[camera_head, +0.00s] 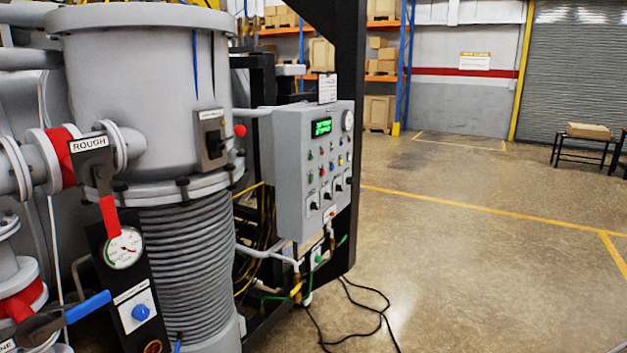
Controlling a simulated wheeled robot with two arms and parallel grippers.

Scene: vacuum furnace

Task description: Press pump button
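A grey control box (305,168) is mounted on a black frame right of the vacuum furnace (145,85). Its front has a lit green display (321,127), a round gauge (348,121), several small coloured buttons (322,168) and black switches along the bottom. A blue round knob (140,312) sits on a white plate on a black panel, low at left. The labels are too small to read, so I cannot tell which control is the pump button. Neither of my grippers is in view.
A red-handled valve lever marked ROUGH (90,146) and a pressure gauge (123,249) stand at left. A blue handle (88,306) juts out below. Black cables (368,308) lie on the floor under the box. The floor at right is open, with a low table (586,140) far back.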

